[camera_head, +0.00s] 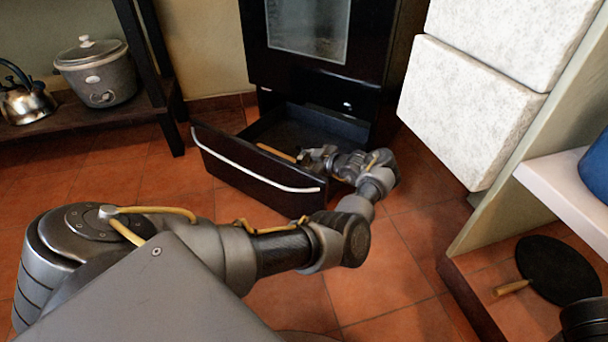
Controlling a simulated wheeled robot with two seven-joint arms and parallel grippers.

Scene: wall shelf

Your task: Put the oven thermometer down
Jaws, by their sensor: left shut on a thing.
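My left arm reaches from the lower left to the open drawer under the black oven. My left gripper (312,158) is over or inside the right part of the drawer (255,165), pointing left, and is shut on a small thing. That thing is mostly hidden by the fingers and too small to make out clearly; it fits the oven thermometer. I cannot tell whether it touches the drawer's floor. A wooden-coloured handle or stick (276,152) lies in the drawer just left of the gripper. My right gripper does not show.
The drawer's front with its pale handle stands out over the tiled floor, close to my forearm. White drawer fronts (470,110) are at the right. A dark round pan (558,270) lies low right. A slow cooker (97,75) and kettle (25,100) stand on a shelf at the left.

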